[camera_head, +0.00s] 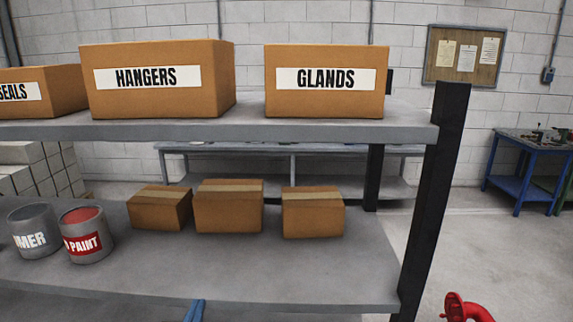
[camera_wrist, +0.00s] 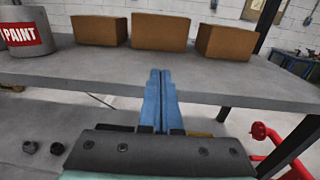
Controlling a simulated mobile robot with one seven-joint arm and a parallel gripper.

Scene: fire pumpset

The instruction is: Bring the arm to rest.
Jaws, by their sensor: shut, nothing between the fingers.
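My gripper (camera_wrist: 160,85) shows in the wrist view as two blue fingers pressed together with nothing between them. It points toward the front edge of the lower grey shelf (camera_wrist: 210,76), and I cannot tell whether it touches the edge. In the head view only a small blue tip of my gripper (camera_head: 195,309) shows at the bottom, in front of the same shelf (camera_head: 330,277). The rest of my arm is hidden in that view.
Three plain cartons (camera_head: 228,207) and two paint cans (camera_head: 87,235) stand on the lower shelf. Labelled boxes (camera_head: 325,85) sit above. A black post (camera_head: 433,200) bounds the right side, with a red pipe (camera_head: 467,308) beyond. Open floor (camera_head: 500,255) lies right.

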